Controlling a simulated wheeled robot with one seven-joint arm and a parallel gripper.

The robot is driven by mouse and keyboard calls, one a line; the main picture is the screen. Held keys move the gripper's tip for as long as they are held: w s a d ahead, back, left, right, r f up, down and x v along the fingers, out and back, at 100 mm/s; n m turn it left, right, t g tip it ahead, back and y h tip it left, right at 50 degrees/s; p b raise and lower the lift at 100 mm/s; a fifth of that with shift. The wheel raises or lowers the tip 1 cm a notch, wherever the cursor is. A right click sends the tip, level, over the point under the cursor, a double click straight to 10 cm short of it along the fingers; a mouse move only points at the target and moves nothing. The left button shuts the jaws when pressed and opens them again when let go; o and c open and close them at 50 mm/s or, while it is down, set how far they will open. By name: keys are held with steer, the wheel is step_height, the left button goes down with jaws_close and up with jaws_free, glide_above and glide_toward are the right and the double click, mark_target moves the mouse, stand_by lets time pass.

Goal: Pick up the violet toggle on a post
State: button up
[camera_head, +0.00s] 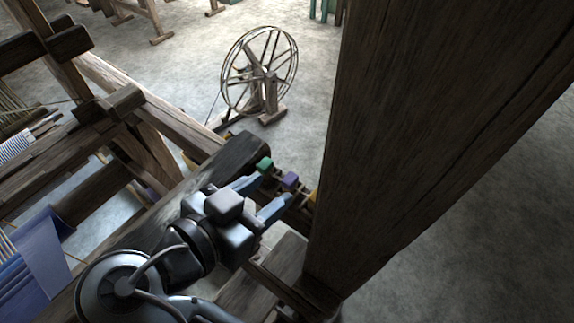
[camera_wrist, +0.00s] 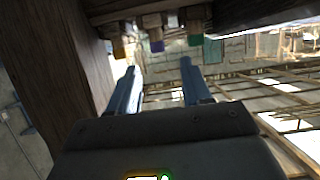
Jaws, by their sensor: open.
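The violet toggle (camera_head: 290,180) shows in the head view between a green toggle (camera_head: 264,164) and a yellow one (camera_head: 312,196) in a row beside the loom's dark beam. My gripper (camera_head: 268,196) is open and empty, its blue fingers pointing toward the row. In the wrist view the violet toggle (camera_wrist: 157,46) hangs at the top, ahead of my gripper (camera_wrist: 158,64) and between the lines of its two fingers. The green toggle (camera_wrist: 195,40) is to its right and the yellow toggle (camera_wrist: 119,48) to its left. The violet toggle appears apart from the fingers.
A thick wooden post (camera_head: 425,130) stands close on the right of my gripper, also on the left in the wrist view (camera_wrist: 75,60). A wooden beam (camera_head: 215,175) runs along the other side. A spinning wheel (camera_head: 260,75) stands on the open floor behind.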

mark_target(288, 181)
steer(key=x, duration=0.2)
steer(key=p+x, duration=0.1)
steer(key=x, duration=0.2)
steer(key=p+x, duration=0.1)
steer(key=x, duration=0.1)
steer(key=shift+f, duration=0.35)
steer(key=shift+c, duration=0.3)
jaws_close()
